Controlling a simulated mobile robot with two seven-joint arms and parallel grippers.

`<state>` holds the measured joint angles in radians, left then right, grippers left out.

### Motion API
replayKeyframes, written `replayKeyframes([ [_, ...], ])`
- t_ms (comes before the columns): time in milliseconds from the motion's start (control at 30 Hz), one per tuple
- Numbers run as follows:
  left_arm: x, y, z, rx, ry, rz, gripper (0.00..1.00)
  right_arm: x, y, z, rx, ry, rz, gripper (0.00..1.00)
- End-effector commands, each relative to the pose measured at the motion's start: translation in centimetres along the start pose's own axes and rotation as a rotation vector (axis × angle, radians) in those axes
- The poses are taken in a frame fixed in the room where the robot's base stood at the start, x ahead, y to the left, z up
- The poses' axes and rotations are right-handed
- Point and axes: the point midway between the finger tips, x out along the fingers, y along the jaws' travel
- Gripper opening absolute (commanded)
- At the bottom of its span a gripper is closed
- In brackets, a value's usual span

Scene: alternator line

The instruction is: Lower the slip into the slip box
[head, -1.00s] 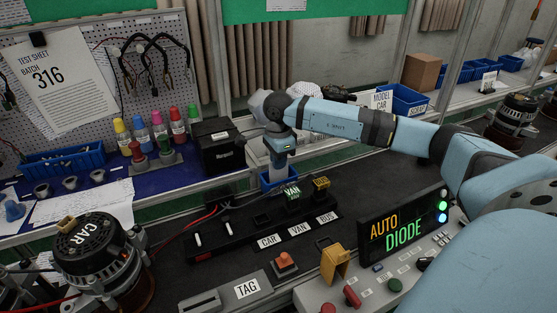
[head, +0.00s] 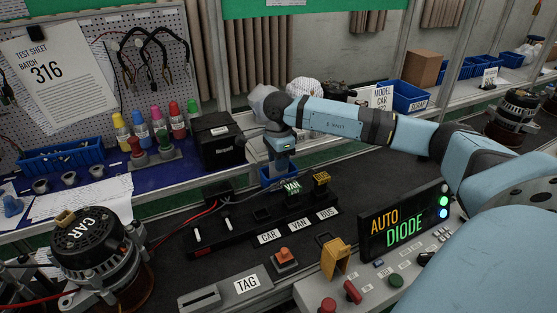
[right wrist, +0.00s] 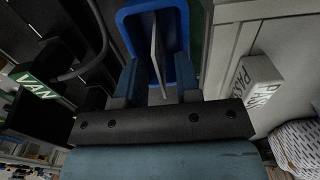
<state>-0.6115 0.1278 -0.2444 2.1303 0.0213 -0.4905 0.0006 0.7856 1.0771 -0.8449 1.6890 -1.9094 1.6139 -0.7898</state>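The slip (right wrist: 156,55) shows as a thin pale sheet, nearly edge-on, inside the mouth of the blue slip box (right wrist: 184,20). My right gripper (right wrist: 158,88) is over the near end of the box. Its two fingers stand apart on either side of the slip, with a gap at each side. In the head view my right gripper (head: 282,158) points down at the blue slip box (head: 267,180), behind the black connector strip; the slip cannot be made out there. My left gripper is not in view.
The black strip (head: 225,233) in front of the box carries a green VAN plug (head: 292,188) and a yellow plug (head: 321,180). A black case (head: 218,143) stands to the left. The AUTO DIODE display (head: 403,222) is at the front right. Dark belt is clear behind it.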

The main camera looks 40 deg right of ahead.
Motion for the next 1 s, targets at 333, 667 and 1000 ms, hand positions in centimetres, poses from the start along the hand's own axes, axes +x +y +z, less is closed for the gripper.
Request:
replayKeyframes([
  [333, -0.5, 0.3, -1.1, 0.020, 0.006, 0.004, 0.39, -3.4, -0.1, 0.0, 0.001, -0.001, -0.005, 0.31],
  [667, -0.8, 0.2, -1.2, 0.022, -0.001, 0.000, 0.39, -10.9, -0.1, 0.0, 0.000, 0.000, -0.003, 0.31],
  [1000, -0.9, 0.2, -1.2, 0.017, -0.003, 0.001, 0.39, -13.8, 0.0, 0.0, 0.000, 0.000, 0.000, 0.31],
])
